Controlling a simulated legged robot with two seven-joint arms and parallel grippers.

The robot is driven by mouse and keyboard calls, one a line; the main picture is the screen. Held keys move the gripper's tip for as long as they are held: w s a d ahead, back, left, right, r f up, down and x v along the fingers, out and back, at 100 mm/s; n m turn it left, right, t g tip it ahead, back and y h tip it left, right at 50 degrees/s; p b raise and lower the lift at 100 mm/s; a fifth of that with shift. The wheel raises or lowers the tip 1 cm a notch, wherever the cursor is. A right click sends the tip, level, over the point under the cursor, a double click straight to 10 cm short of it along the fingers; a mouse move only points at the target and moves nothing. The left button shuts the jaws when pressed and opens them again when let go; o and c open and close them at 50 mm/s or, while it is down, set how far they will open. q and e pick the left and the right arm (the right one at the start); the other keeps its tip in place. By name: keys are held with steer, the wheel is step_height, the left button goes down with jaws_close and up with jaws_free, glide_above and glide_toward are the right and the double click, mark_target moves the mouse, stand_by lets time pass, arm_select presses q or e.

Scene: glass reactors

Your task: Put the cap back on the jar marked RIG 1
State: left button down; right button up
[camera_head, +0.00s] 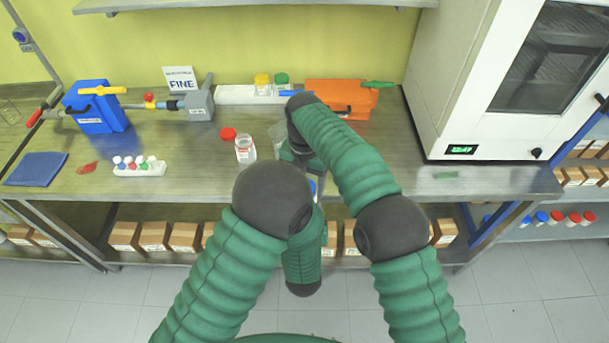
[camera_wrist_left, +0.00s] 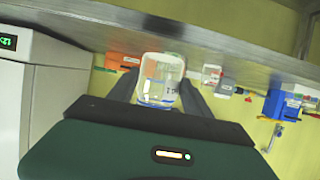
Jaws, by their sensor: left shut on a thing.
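A small clear jar (camera_head: 244,149) with a red and white label stands on the bench; its label is too small to read. It looks open at the top. A red cap (camera_head: 228,134) lies on the bench just behind and left of it. My left gripper (camera_wrist_left: 163,95) is shut on a clear glass vessel (camera_wrist_left: 160,78) with blue marks, which looks like a beaker. In the head view that vessel (camera_head: 277,130) shows just right of the jar, partly behind my arm. The labelled jar also seems to show in the left wrist view (camera_wrist_left: 211,75). I cannot make out my right gripper.
A blue device (camera_head: 95,107), a grey block (camera_head: 199,104), a white tray (camera_head: 232,95) with yellow- and green-capped containers, and an orange case (camera_head: 340,97) line the back. A tube rack (camera_head: 139,169) and blue cloth (camera_head: 36,169) lie left. A white oven (camera_head: 462,100) stands right.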

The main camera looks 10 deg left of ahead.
steer(key=c, duration=1.5)
steer(key=shift+o, duration=0.2)
steer(key=m, duration=0.3)
steer(key=o, duration=1.5)
steer(key=shift+o, duration=0.2)
steer(key=shift+r, duration=0.15)
step_height(320, 180, up, 4)
steer(key=shift+r, duration=0.15)
